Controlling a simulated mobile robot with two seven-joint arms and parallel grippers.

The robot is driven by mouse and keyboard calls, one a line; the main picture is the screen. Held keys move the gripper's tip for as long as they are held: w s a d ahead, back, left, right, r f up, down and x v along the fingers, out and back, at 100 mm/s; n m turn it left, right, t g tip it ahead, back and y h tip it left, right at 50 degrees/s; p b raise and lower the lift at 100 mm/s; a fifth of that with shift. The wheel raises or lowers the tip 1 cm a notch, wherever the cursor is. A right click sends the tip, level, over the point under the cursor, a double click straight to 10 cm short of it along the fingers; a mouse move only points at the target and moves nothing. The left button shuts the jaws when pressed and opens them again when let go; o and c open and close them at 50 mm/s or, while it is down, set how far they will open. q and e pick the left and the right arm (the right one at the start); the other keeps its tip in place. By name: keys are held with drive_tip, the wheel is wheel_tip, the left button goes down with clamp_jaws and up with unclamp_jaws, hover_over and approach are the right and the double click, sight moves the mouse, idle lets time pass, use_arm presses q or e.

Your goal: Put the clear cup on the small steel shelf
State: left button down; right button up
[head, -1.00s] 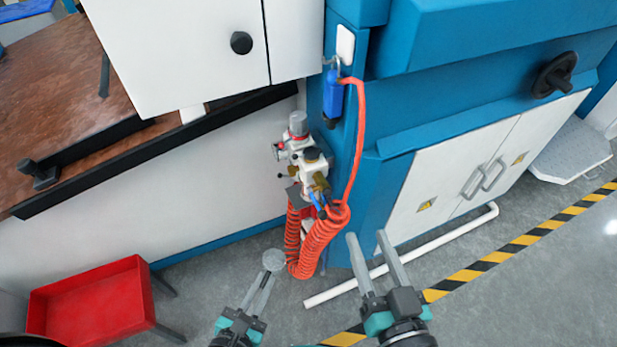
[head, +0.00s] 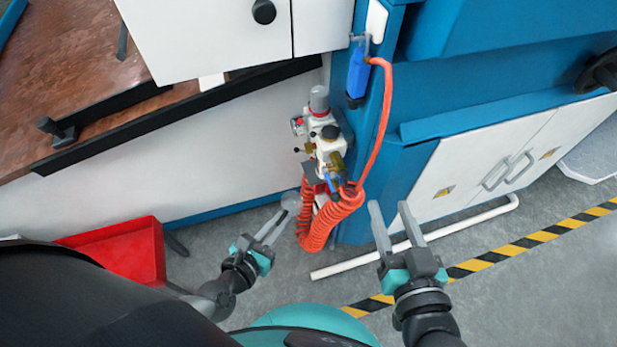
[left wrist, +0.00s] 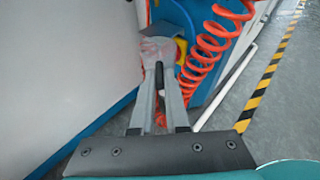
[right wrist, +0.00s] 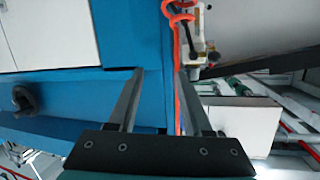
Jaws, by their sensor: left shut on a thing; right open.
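My left gripper (head: 281,219) is shut on the clear cup (head: 291,201), which is small, round and see-through, just left of the orange coiled hose. The cup also shows between the fingertips in the left wrist view (left wrist: 157,48), partly hidden by the fingers. A small grey plate (head: 310,168), which looks like the small steel shelf, sits by the valve unit above the cup. It shows beyond the cup in the left wrist view (left wrist: 163,29). My right gripper (head: 390,207) is open and empty, in front of the blue machine.
The orange coiled hose (head: 322,222) hangs close right of the cup. The valve unit (head: 322,135) is mounted on the blue machine (head: 390,165). A red tray (head: 130,250) stands at lower left. A white pipe (head: 345,268) lies on the floor.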

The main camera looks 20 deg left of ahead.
use_arm(q)
drive_tip(key=w+d, duration=0.2)
drive_tip(key=w, duration=1)
drive_tip(key=shift+d+f, duration=0.2)
drive_tip(key=shift+f, duration=0.1)
use_arm(e)
drive_tip(key=shift+f, duration=0.1)
use_arm(q)
drive_tip(key=shift+f, duration=0.2)
drive_tip(key=c, duration=0.9)
unclamp_jaws()
use_arm(e)
drive_tip(key=shift+a+r, duration=0.1)
drive_tip(key=shift+r, duration=0.1)
use_arm(q)
drive_tip(key=shift+r, duration=0.2)
